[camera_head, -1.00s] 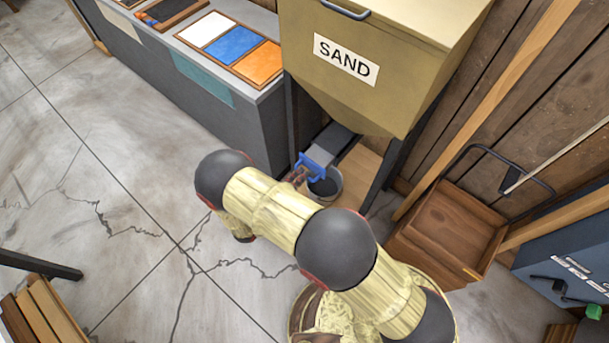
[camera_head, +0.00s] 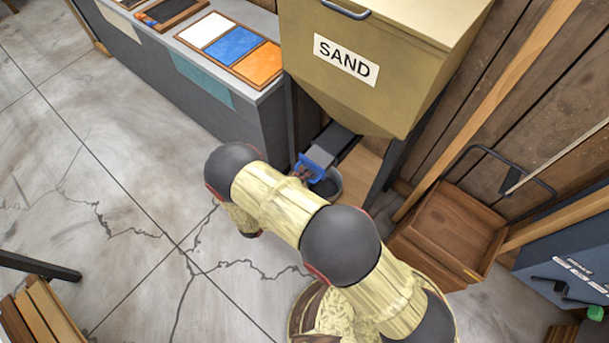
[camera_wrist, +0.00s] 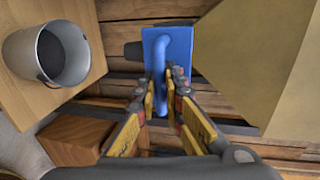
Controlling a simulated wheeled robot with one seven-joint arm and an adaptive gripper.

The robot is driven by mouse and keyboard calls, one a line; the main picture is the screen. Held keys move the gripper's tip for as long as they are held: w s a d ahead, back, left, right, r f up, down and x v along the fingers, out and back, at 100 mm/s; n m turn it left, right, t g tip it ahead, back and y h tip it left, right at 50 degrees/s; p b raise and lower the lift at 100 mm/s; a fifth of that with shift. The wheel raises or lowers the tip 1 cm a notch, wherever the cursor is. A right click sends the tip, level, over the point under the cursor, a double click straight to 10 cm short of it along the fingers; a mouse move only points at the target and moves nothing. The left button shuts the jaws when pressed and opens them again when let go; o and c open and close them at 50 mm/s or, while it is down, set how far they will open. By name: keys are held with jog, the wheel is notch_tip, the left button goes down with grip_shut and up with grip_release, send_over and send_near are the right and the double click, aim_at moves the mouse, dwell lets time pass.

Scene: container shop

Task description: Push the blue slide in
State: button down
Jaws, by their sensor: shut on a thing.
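The blue slide (camera_head: 311,167) is a blue plate with a bar handle, at the outlet chute under the sand bin (camera_head: 400,60). In the wrist view the blue slide (camera_wrist: 181,46) is straight ahead, with its curved handle running down between the fingers. My gripper (camera_wrist: 166,100) is shut on that handle. In the head view my arm hides most of the gripper, and only a bit of it shows beside the slide.
A grey counter (camera_head: 262,118) with colour sample panels (camera_head: 233,46) stands left of the bin. A wooden cart (camera_head: 452,228) is to the right. The bin's dark legs (camera_head: 384,172) flank the chute. Open concrete floor lies to the left.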

aim_at(317, 162)
dwell(0.7)
jog(key=x, duration=0.2)
jog(key=r+x, duration=0.1)
jog(key=x, duration=0.4)
jog(key=shift+w+d+r, duration=0.15)
jog(key=shift+w+r, duration=0.05)
jog(key=c, duration=2.1)
grip_release()
jog(key=shift+o, duration=0.7)
